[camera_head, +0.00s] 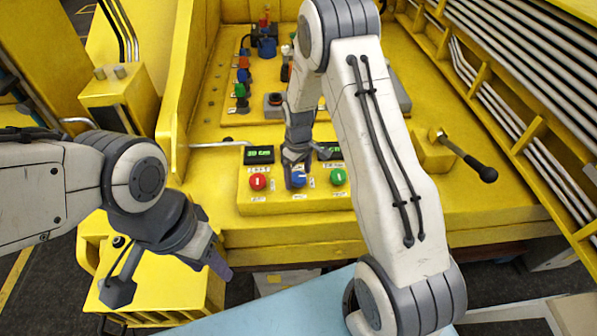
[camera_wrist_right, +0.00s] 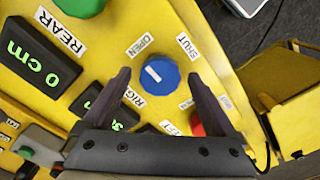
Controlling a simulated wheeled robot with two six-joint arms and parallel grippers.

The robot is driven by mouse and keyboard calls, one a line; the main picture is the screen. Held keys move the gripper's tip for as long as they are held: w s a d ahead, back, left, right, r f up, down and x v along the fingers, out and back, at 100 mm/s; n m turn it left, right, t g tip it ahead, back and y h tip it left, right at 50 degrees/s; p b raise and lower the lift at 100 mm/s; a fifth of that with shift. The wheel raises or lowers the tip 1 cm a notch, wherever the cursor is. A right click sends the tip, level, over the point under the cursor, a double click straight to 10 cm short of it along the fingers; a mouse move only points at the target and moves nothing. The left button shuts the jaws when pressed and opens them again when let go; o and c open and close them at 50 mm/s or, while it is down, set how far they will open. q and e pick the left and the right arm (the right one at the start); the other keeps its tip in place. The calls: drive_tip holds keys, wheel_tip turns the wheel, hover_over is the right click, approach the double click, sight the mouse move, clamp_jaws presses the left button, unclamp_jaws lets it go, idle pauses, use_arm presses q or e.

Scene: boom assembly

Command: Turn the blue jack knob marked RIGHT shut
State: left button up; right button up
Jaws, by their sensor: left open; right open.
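The blue jack knob (camera_head: 299,180) sits between a red and a green knob on the yellow control box. In the right wrist view the blue knob (camera_wrist_right: 163,78) has a short white mark left of its middle. The OPEN label (camera_wrist_right: 140,45) and the SHUT label (camera_wrist_right: 187,47) are beyond it, and the RIGHT label (camera_wrist_right: 133,98) is beside it. My right gripper (camera_wrist_right: 158,76) is open, with its fingertips on either side of the blue knob. I cannot tell whether they touch it. My left gripper (camera_head: 219,262) is open and empty, low at the left, away from the box.
The red knob (camera_head: 258,182) and green knob (camera_head: 338,177) flank the blue one closely. A display (camera_wrist_right: 38,56) by the REAR label reads 0 cm. A black-ended lever (camera_head: 468,161) stands to the right. Several coloured parts stand on the yellow deck behind the box.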

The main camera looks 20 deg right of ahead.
drive_tip(key=c, duration=1.4)
drive_tip(key=shift+o, duration=0.2)
drive_tip(key=shift+m, duration=0.4)
drive_tip(key=m+b, duration=0.1)
drive_tip(key=m, duration=0.1)
drive_tip(key=shift+f+m+b, duration=0.1)
drive_tip(key=shift+m+b, duration=0.25)
drive_tip(key=shift+m, duration=0.05)
drive_tip(key=m+b, duration=0.1)
drive_tip(key=m, duration=0.3)
drive_tip(key=shift+m, duration=0.3)
drive_tip(key=m+b, duration=0.1)
drive_tip(key=m, duration=0.4)
drive_tip(key=shift+b, duration=0.35)
drive_tip(key=m, duration=0.4)
drive_tip(key=shift+m+b, duration=0.3)
drive_tip(key=shift+b, duration=0.05)
